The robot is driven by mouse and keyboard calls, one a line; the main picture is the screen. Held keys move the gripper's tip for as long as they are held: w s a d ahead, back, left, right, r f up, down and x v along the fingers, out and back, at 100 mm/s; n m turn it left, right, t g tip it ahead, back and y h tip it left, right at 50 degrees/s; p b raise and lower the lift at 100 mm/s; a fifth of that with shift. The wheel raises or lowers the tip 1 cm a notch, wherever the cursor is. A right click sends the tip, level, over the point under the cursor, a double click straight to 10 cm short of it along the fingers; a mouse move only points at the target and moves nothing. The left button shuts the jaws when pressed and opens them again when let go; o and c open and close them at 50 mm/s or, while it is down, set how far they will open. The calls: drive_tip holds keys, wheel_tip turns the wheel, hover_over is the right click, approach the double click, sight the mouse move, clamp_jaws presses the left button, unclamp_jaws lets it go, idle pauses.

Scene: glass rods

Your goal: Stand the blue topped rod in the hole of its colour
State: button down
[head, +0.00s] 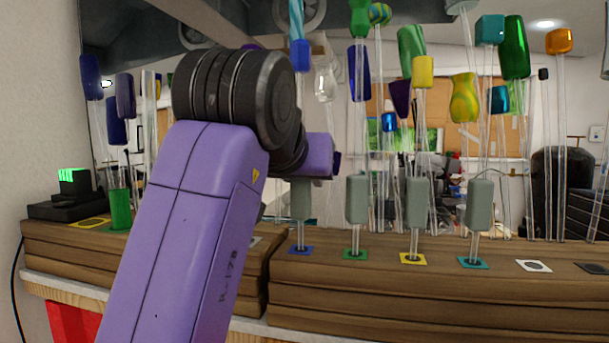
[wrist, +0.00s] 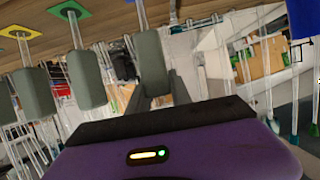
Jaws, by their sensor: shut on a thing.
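The blue topped rod shows its blue top (head: 301,55) high in the head view, with a grey-green grip (head: 301,198) lower down. Its glass foot meets the blue-marked hole (head: 301,251) on the wooden ledge, and it looks upright. How deep the foot sits I cannot tell. My gripper (wrist: 158,88) is shut on the grip (wrist: 151,60), seen in the wrist view. In the head view my purple hand is beside and above the grip, and the fingers are mostly hidden. The rod's top is hidden in the wrist view.
To the right, rods with grey grips stand at the green (head: 355,254), yellow (head: 413,259) and teal (head: 472,263) squares. White (head: 534,266) and dark squares farther right look empty. Many glass rods with coloured tops crowd behind. A green beaker (head: 120,208) stands at left.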

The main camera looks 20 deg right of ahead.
drive_tip(key=c, duration=1.1)
unclamp_jaws()
drive_tip(key=v, duration=0.8)
drive_tip(key=shift+f, duration=0.15)
